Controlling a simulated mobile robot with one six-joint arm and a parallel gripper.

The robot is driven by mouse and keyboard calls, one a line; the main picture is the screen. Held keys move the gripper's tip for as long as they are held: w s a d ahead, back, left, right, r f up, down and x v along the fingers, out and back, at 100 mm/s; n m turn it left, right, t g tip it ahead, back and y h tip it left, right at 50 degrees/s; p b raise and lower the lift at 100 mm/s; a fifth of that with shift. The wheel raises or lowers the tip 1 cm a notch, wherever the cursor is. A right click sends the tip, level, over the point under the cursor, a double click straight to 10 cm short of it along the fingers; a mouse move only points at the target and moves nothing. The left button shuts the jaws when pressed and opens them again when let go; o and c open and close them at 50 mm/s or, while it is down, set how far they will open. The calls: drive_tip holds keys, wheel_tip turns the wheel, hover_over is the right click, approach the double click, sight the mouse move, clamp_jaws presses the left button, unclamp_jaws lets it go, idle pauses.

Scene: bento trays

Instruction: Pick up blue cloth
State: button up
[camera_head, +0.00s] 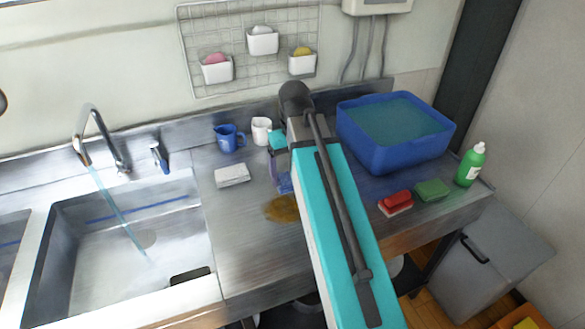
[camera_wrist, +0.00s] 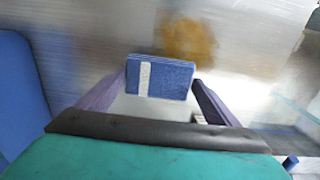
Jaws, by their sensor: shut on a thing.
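The blue cloth (camera_wrist: 172,78), a folded block with a white stripe, is between the two purple fingers of my gripper (camera_wrist: 160,84) in the wrist view. My gripper is shut on it. In the head view, a small part of the blue cloth (camera_head: 285,184) shows at the tip of my gripper (camera_head: 278,176), beside my turquoise arm, which hides the rest. I cannot tell whether the cloth touches the counter.
A brown stain (camera_head: 282,208) is on the steel counter near the cloth. A white block (camera_head: 232,175), blue jug (camera_head: 228,137) and white mug (camera_head: 261,131) stand left. A blue basin (camera_head: 407,155), red sponge (camera_head: 396,203), green sponge (camera_head: 432,190) and green bottle (camera_head: 469,164) are right.

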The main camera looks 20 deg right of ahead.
drive_tip(key=shift+s+a, duration=0.1)
drive_tip(key=shift+s, duration=0.2)
idle(0.4)
drive_tip(key=o, duration=0.5)
drive_tip(key=c, duration=0.4)
drive_tip(key=w+a, duration=0.1)
drive_tip(key=a, duration=0.2)
drive_tip(key=w+a+f, duration=0.1)
drive_tip(key=a, duration=0.2)
drive_tip(key=w+a+f, duration=0.1)
drive_tip(key=w+a, duration=0.1)
drive_tip(key=a, duration=0.1)
drive_tip(key=shift+f, duration=0.1)
drive_tip(key=shift+w+a, duration=0.1)
drive_tip(key=shift+a, duration=0.15)
drive_tip(key=shift+f, duration=0.1)
